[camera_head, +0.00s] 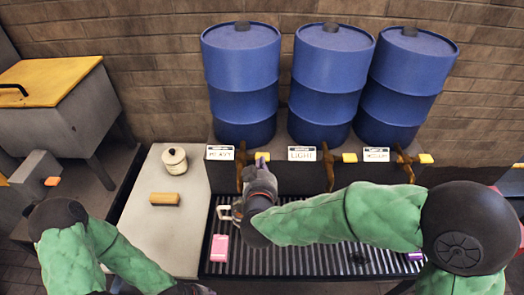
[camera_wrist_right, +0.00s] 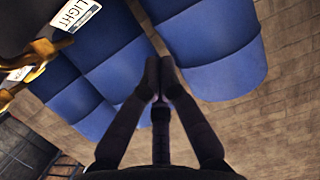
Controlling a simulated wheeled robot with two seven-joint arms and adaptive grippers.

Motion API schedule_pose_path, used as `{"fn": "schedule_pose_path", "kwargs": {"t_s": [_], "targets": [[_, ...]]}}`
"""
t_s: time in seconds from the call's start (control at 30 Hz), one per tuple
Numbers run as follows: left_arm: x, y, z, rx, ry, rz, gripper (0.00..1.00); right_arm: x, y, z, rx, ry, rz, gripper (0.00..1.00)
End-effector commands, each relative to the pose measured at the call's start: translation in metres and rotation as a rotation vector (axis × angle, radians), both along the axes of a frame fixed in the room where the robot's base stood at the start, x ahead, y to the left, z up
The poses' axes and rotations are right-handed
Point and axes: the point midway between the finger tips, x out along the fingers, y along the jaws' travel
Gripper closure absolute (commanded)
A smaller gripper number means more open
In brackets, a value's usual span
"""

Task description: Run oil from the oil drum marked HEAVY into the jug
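The blue drum marked HEAVY (camera_head: 242,60) stands leftmost of three, with its label (camera_head: 220,153) below it. Its brass tap (camera_head: 240,165) is just left of my right gripper (camera_head: 262,165). The cream jug (camera_head: 226,212) stands on the ribbed tray below the taps, partly hidden by my right arm. My left gripper (camera_head: 192,289) is at the bottom edge, mostly cut off.
The LIGHT drum (camera_head: 331,70) and a third drum (camera_head: 412,75) stand right, with taps having yellow ends. A lidded pot (camera_head: 174,160) and a tan block (camera_head: 165,199) sit on the left counter. A pink item (camera_head: 220,248) lies on the ribbed tray (camera_head: 300,262).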

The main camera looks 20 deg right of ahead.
Motion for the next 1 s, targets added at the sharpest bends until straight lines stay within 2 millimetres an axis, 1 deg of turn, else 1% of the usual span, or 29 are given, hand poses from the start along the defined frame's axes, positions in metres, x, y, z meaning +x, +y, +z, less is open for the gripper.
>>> {"fn": "schedule_pose_path", "kwargs": {"t_s": [0.2, 0.37, 0.47, 0.8, 0.87, 0.9, 1.0], "targets": [[0.000, 0.000, -0.001, 0.000, 0.000, 0.000, 0.60, 0.001, 0.000, 0.000, 0.000, 0.000, 0.000, 1.00], [0.000, 0.000, -0.005, 0.000, 0.000, 0.000, 0.60, 0.013, -0.005, -0.005, 0.001, 0.000, -0.003, 1.00], [0.000, 0.000, -0.010, 0.000, 0.000, 0.000, 0.60, 0.027, -0.009, -0.010, 0.000, 0.001, -0.004, 1.00], [0.000, 0.000, -0.028, 0.000, 0.000, 0.000, 0.60, 0.087, -0.026, -0.025, 0.000, 0.000, -0.002, 1.00], [0.000, 0.000, -0.030, 0.000, 0.000, 0.000, 0.60, 0.096, -0.029, -0.028, 0.000, 0.001, -0.003, 1.00], [0.000, 0.000, -0.034, 0.000, 0.000, 0.000, 0.60, 0.095, -0.027, -0.036, -0.001, 0.003, 0.000, 1.00], [0.000, 0.000, -0.040, 0.000, 0.000, 0.000, 0.60, 0.094, -0.027, -0.050, -0.001, 0.002, 0.000, 1.00]]}}
